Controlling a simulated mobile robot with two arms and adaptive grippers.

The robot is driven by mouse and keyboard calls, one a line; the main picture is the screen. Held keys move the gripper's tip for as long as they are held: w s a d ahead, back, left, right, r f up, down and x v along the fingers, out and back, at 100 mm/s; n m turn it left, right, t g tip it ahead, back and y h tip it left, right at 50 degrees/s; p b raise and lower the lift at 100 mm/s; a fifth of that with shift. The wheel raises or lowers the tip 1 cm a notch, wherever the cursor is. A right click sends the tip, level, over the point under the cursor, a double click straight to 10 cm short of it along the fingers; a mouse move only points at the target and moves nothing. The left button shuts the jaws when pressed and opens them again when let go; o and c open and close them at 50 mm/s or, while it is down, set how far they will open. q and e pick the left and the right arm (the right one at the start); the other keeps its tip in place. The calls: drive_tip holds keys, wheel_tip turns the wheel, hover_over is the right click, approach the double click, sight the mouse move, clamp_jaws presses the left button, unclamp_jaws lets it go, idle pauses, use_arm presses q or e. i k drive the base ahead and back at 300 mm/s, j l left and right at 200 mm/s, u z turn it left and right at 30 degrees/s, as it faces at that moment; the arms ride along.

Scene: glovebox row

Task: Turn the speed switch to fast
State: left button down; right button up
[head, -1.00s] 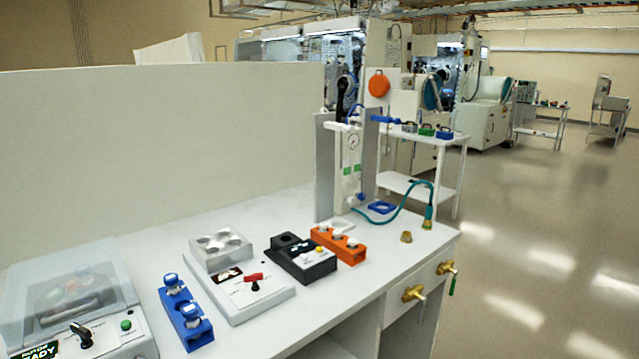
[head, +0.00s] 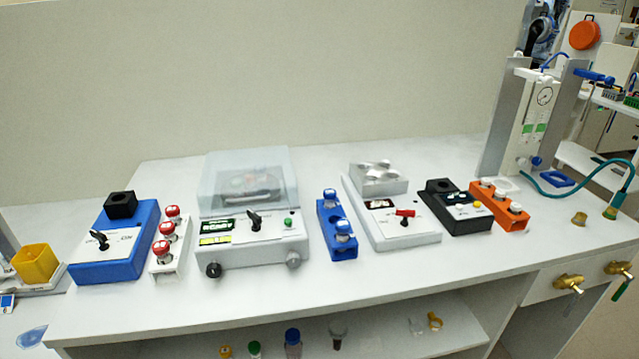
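No label that names a speed switch is readable, so I cannot tell which knob it is. A blue device with a black cup (head: 120,204) on top has a black lever knob (head: 100,240) on its white panel. A centrifuge-like machine (head: 265,249) with a clear closed lid has a black lever knob (head: 254,220), a green button (head: 288,222) and lit green displays. A white device with a silver block (head: 378,178) has a red lever (head: 405,213) and a black knob (head: 404,222). Neither gripper is in view.
A white rack with red-capped vials (head: 165,262), a blue vial rack (head: 337,240), a black device (head: 455,210) and an orange rack (head: 500,208) stand between and beside the machines. The bench's front strip (head: 400,265) is clear. Brass valves (head: 568,284) protrude at right.

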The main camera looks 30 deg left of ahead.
sight(252, 214)
drive_tip(key=u, duration=1.2)
